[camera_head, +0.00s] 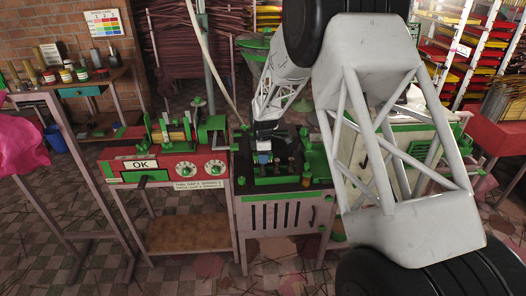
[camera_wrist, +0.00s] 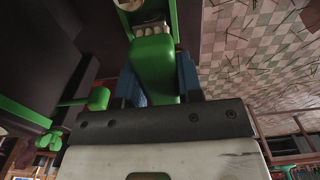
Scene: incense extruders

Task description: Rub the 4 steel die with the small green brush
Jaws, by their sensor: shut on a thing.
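In the wrist view my gripper (camera_wrist: 160,88) has its two blue fingers closed on the sides of a green block-like piece, the small green brush (camera_wrist: 154,62). Pale tufts (camera_wrist: 149,30) show at its far end. Just beyond them is a round pale metal part (camera_wrist: 130,4) in a green surround, cut by the top edge; I cannot tell whether it is a steel die or whether the tufts touch it. In the head view my gripper (camera_head: 264,151) points down over the dark top of the middle bench. Small pieces stand close by, too small to identify.
The middle bench (camera_head: 285,217) has a white slatted front and green fittings. Left of it is a red bench (camera_head: 190,172) with an "OK" sign and two dials. A side table (camera_head: 90,80) with jars stands far left. Colourful racks (camera_head: 450,50) stand back right.

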